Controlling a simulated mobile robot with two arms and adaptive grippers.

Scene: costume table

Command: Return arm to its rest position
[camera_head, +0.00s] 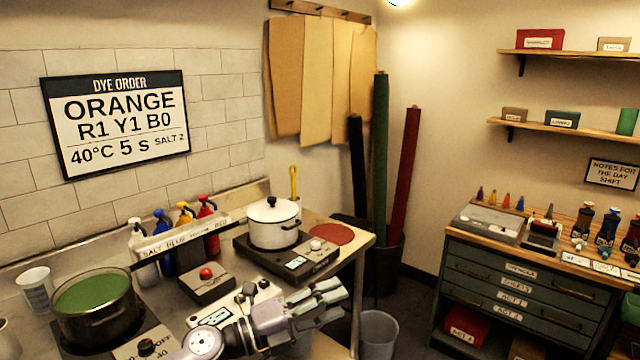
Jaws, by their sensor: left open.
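My left gripper (333,300) is in the lower middle of the head view, at the front edge of the metal work table (345,236). Its fingers are spread and nothing shows between them. My left arm comes in from the bottom left and hides part of the table's front. My right gripper is not in view.
A dark pot (97,312) with green contents stands at left, near a clear cup (36,290). A white lidded pot (273,223) sits on a hotplate (290,262). Several bottles (184,238) line the back. A bin (379,333) and a drawer cabinet (520,285) stand right.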

